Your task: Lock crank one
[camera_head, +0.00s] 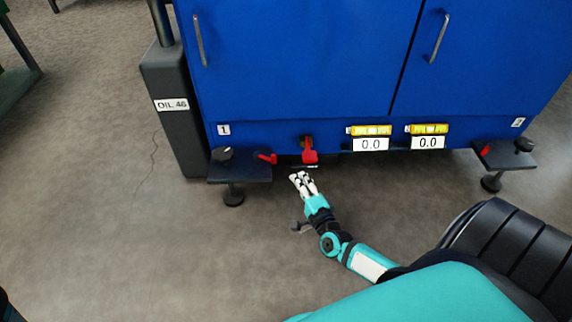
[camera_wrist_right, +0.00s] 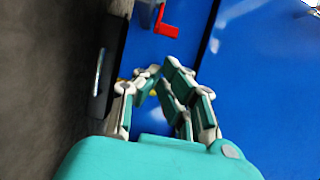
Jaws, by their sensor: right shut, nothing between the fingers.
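A tag marked 1 (camera_head: 224,129) is on the lower left of the blue machine. Below it a dark bracket (camera_head: 240,172) carries a black knob (camera_head: 223,154) and a small red lever (camera_head: 267,158). A larger red handle (camera_head: 310,152) is on the machine's lower front, right of the bracket. My right gripper (camera_head: 300,176) is just below this handle, shut and empty, apart from it. In the right wrist view my right gripper (camera_wrist_right: 158,74) points at the blue front, with a red L-shaped handle (camera_wrist_right: 167,24) beyond the fingertips. My left gripper is out of view.
A grey container marked OIL 46 (camera_head: 169,118) stands left of the machine. Two displays read 0.0 (camera_head: 371,144) and 0.0 (camera_head: 427,142). A second bracket (camera_head: 502,157) with a red lever (camera_head: 485,150) is at the right. The floor (camera_head: 130,250) at the left is clear.

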